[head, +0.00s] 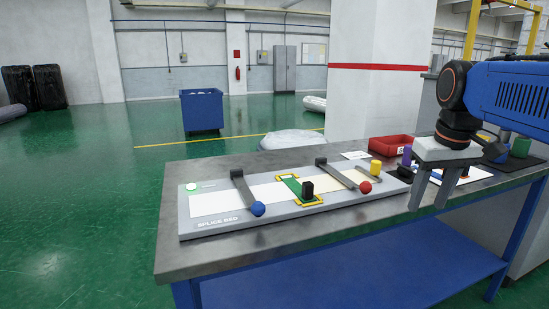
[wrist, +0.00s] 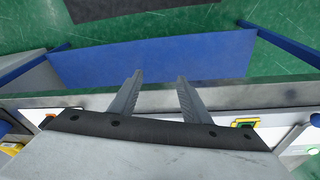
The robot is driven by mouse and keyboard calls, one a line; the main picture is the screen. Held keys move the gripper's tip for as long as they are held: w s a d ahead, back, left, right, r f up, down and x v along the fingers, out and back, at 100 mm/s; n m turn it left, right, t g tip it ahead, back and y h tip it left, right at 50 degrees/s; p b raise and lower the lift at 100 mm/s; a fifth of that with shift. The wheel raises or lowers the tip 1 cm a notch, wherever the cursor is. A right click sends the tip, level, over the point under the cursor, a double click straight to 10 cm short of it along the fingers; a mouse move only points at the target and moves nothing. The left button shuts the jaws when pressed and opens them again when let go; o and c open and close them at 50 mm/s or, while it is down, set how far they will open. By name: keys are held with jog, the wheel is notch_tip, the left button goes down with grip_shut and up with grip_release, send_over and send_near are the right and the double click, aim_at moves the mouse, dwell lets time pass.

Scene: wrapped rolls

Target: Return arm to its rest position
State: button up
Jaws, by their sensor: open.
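My gripper (head: 431,191) hangs at the right of the head view with its two grey fingers apart and nothing between them. It is at the front right part of the metal workbench (head: 190,263), beyond the right end of the splice bed (head: 207,231). In the wrist view my gripper (wrist: 158,80) is also open and empty, with the bench's front edge and the blue lower shelf (wrist: 105,62) behind the fingers. My blue and black arm shows at the upper right of the head view. The fingers' height above the bench is hard to tell.
The splice bed carries a blue-knobbed lever (head: 257,208), a red-knobbed lever (head: 365,187) and a green-and-yellow piece with a black block (head: 307,189). A yellow cylinder (head: 376,167) and a red bin (head: 389,149) stand behind. Open green floor lies left of the bench.

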jog(key=s+a+f+t, duration=0.1)
jog(key=s+a+f, duration=0.1)
jog(key=s+f, duration=0.5)
jog(key=s+a+f+t, duration=0.1)
jog(key=s+a+f, duration=0.2)
jog(key=s+f, duration=0.5)
notch_tip(320, 180, down, 4)
jog(key=shift+a+r+m, duration=0.1)
jog(key=shift+a+m, duration=0.05)
jog(key=shift+m, duration=0.25)
